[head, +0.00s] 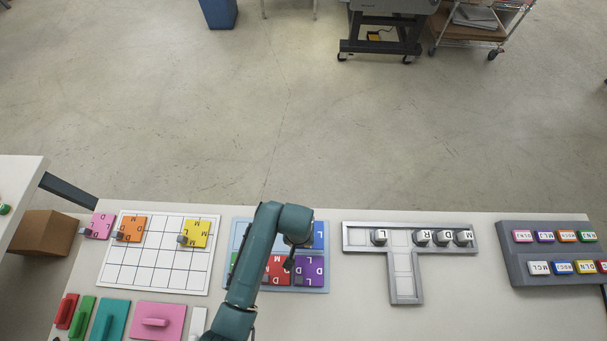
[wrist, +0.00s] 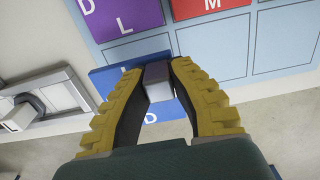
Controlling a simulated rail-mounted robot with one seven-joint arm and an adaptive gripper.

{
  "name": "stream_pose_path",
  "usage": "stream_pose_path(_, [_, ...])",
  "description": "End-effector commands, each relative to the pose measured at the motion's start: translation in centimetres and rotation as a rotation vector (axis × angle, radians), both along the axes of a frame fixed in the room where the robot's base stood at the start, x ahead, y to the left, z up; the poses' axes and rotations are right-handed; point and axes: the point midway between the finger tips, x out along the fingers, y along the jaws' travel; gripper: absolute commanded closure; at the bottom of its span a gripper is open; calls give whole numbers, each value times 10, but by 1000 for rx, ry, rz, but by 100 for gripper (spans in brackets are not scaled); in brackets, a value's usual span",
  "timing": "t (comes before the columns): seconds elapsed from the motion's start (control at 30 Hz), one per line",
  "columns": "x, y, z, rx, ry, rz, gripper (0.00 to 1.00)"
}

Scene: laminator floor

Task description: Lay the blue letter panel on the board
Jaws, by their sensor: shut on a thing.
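The blue letter panel (head: 320,235) shows at the far right corner of the light blue tray, partly hidden by my arm. In the wrist view the blue panel (wrist: 112,82) bears the letters L and D and a dark grip block with a pale front. My gripper (wrist: 160,72) is shut on that block. I cannot tell whether the panel is resting or slightly raised. The white grid board (head: 155,280) lies left of the tray. An orange panel (head: 133,229) and a yellow panel (head: 197,233) lie on it, and a pink panel (head: 99,226) is at its far left corner.
The light blue tray (head: 325,291) also holds a red panel (head: 277,268), a purple panel (head: 310,270) and a partly hidden green one. A T-shaped grey tray (head: 405,297) with lettered blocks stands to the right. Handled coloured plates lie in front of the board.

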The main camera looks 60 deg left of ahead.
Motion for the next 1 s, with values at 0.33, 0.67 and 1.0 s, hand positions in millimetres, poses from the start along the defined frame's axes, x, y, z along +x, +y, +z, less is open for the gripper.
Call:
stream_pose_path(0.33, [1, 0, -51, 1, -2, -3, 100])
stream_pose_path(0.67, [1, 0, -54, 3, -3, -4, 100])
stream_pose_path(1.0, [1, 0, -53, 2, -3, -4, 60])
